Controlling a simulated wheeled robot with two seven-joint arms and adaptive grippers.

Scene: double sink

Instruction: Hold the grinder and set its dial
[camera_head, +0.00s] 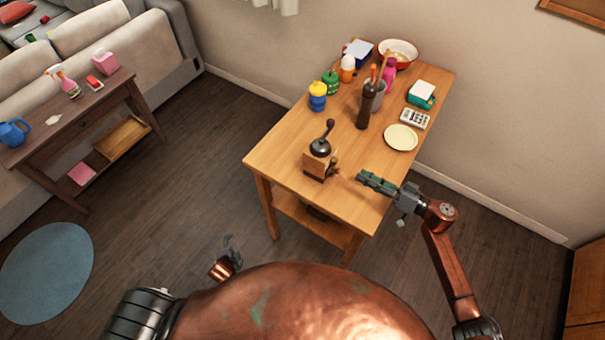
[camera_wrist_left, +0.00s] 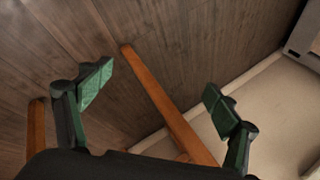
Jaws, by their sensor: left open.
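The grinder (camera_head: 317,166) stands upright near the front of the wooden table; it has a wooden box body, a dark domed top and a crank handle. A small brown part (camera_head: 334,164) shows on its right side; whether this is the dial I cannot tell. My right gripper (camera_head: 362,180) is over the table just right of the grinder, apart from it; its finger gap is unclear. My left gripper (camera_head: 231,244) is low, in front of the table and away from the grinder. In the left wrist view its fingers (camera_wrist_left: 158,95) are spread and empty.
The table (camera_head: 277,157) also holds a tall dark mill (camera_head: 366,108), a cream plate (camera_head: 401,138), a calculator-like item (camera_head: 415,119), and several bottles and jars behind. The table's front left is clear. A side table (camera_head: 75,120) stands at the left.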

